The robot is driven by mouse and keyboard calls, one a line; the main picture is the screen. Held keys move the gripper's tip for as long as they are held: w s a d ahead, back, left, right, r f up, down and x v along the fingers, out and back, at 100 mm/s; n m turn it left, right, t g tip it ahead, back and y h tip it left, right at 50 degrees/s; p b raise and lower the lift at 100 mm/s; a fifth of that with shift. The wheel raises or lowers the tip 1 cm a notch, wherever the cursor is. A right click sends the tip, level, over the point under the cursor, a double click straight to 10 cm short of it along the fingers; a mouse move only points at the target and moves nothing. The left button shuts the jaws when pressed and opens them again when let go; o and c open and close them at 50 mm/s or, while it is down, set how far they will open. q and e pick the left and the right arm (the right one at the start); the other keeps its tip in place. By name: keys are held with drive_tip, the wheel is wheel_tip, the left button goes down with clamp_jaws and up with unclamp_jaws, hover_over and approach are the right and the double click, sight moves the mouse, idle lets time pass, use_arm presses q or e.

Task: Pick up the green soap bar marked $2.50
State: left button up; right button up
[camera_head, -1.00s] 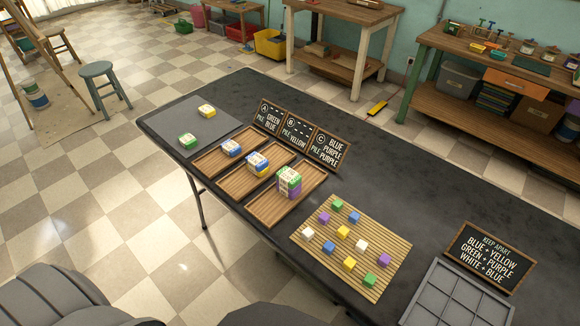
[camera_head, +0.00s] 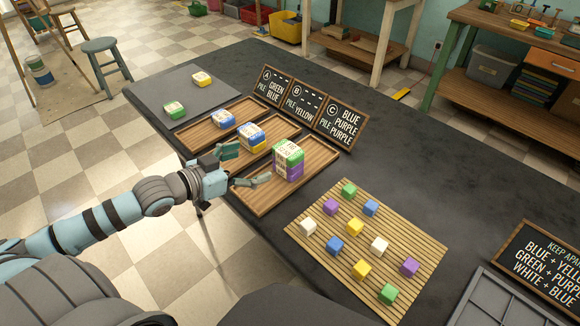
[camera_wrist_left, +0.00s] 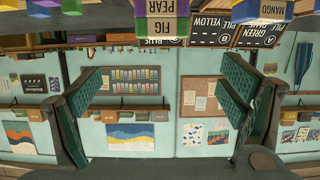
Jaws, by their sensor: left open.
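One green soap bar (camera_head: 174,109) lies on the grey mat at the table's far left. Another green soap bar (camera_head: 287,150) sits on top of purple soap (camera_head: 288,172) in the nearest tray. Price marks are too small to read. My left gripper (camera_head: 243,166) is open and empty at the front of the trays, left of and apart from the green-purple stack. In the left wrist view, which is upside down, its two fingers stand wide apart (camera_wrist_left: 162,85), and the stack's labelled green bar (camera_wrist_left: 148,22) shows at the top edge. My right gripper is not in view.
Blue soap (camera_head: 222,119) is in the far tray; blue-and-yellow soap (camera_head: 251,132) is in the middle one. Yellow soap (camera_head: 202,79) lies on the mat. Lettered chalkboards (camera_head: 303,105) stand behind the trays. A slatted mat (camera_head: 405,235) with coloured cubes lies right.

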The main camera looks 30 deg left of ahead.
sight(287, 149)
use_arm(q)
drive_tip(key=b+x, duration=0.2)
drive_tip(key=x, duration=0.1)
drive_tip(key=b+x, duration=0.2)
drive_tip(key=x, duration=0.2)
drive_tip(key=b+x, duration=0.2)
drive_tip(key=x, duration=0.2)
drive_tip(key=shift+w+a+f, duration=0.1)
drive_tip(key=shift+w+f, duration=0.1)
drive_tip(key=shift+f, duration=0.15)
drive_tip(key=shift+w, duration=0.15)
drive_tip(key=shift+r, duration=0.1)
drive_tip(key=shift+c, duration=0.7)
drive_tip(key=c, duration=1.2)
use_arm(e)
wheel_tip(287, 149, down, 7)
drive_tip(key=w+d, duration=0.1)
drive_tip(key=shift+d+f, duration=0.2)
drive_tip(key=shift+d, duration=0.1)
